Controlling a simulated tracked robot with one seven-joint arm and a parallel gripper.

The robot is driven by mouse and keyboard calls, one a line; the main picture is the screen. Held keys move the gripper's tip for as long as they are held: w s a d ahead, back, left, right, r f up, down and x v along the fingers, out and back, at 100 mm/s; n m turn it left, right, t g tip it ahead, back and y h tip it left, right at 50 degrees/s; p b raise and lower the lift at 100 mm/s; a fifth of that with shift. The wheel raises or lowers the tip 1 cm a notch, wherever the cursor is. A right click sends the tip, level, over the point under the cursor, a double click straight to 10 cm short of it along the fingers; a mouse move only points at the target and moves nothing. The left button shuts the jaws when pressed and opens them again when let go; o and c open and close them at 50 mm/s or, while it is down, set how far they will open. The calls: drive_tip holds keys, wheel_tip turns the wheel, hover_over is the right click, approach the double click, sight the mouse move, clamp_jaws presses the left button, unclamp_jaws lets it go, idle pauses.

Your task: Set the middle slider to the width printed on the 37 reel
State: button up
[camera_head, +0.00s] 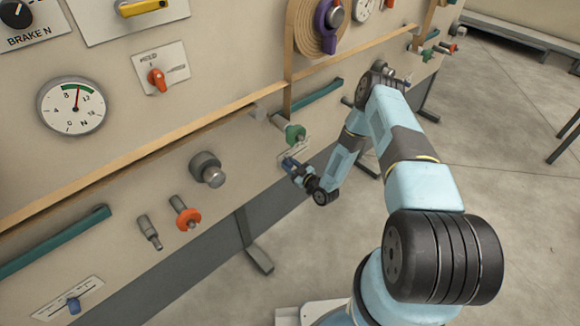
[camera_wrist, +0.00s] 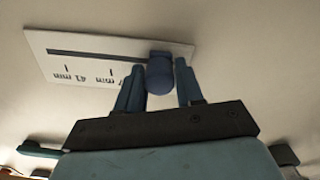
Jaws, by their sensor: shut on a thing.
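The middle slider's white scale plate (camera_head: 296,147) is on the panel, largely behind my gripper (camera_head: 289,164) in the head view. In the wrist view the plate (camera_wrist: 85,72) has a dark slot and upside-down marks. One reads "41 mm"; another, ending in "7 mm", is partly hidden. The blue slider knob (camera_wrist: 159,76) sits near the right end of the slot there, close to the partly hidden mark. My gripper (camera_wrist: 159,84) is shut on this knob, with a finger on each side. A reel (camera_head: 304,28) with a purple clamp shows at the top; I cannot read any number on it.
A green knob (camera_head: 295,133) sits just above my gripper. A second slider (camera_head: 74,305) is at the lower left. An orange-collared peg (camera_head: 187,216), a grey roller (camera_head: 207,168) and a tan strip (camera_head: 150,146) lie left of my gripper.

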sight(294, 154)
clamp_jaws()
drive_tip(key=w+d, duration=0.2)
drive_tip(key=d, duration=0.1)
drive_tip(key=w+d, duration=0.1)
drive_tip(key=d, duration=0.1)
drive_tip(key=shift+w, duration=0.3)
drive_tip(key=o, duration=1)
unclamp_jaws()
drive_tip(key=shift+a, duration=0.1)
drive_tip(key=shift+s, duration=0.1)
drive_tip(key=v, duration=1.3)
drive_tip(key=shift+s+d+f, duration=0.1)
drive_tip(key=shift+s+d, duration=0.1)
drive_tip(key=shift+d, duration=0.05)
